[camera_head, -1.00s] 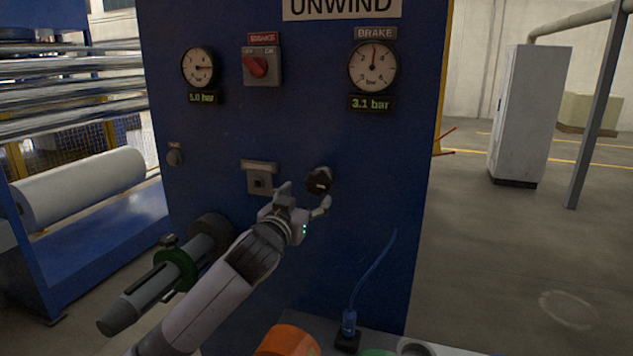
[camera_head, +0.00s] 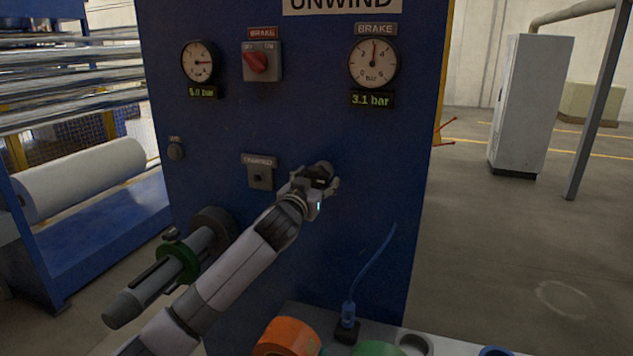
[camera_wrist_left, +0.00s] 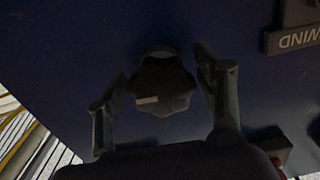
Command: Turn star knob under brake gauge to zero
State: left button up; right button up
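The dark star knob (camera_head: 325,167) is on the blue panel, below and left of the round brake gauge (camera_head: 373,64). The gauge's display (camera_head: 371,99) reads 3.1 bar and its needle points nearly straight up. My left gripper (camera_head: 320,182) is at the knob and partly hides it. In the left wrist view the knob (camera_wrist_left: 164,84) has a pale mark at its left side. There my left gripper (camera_wrist_left: 160,72) is open, with one finger on each side of the knob. A gap shows at the right finger; whether the left finger touches is unclear. My right gripper is out of view.
A red rotary switch (camera_head: 258,62) and a 5.0 bar gauge (camera_head: 199,63) are at the panel's upper left. A small square control (camera_head: 260,177) is left of the knob. A shaft with a green collar (camera_head: 178,262) sticks out lower left. A blue cable (camera_head: 372,268) hangs lower right.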

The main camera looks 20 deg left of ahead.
pick_arm(q)
jog(key=c, duration=0.9)
jog(key=shift+c, duration=0.2)
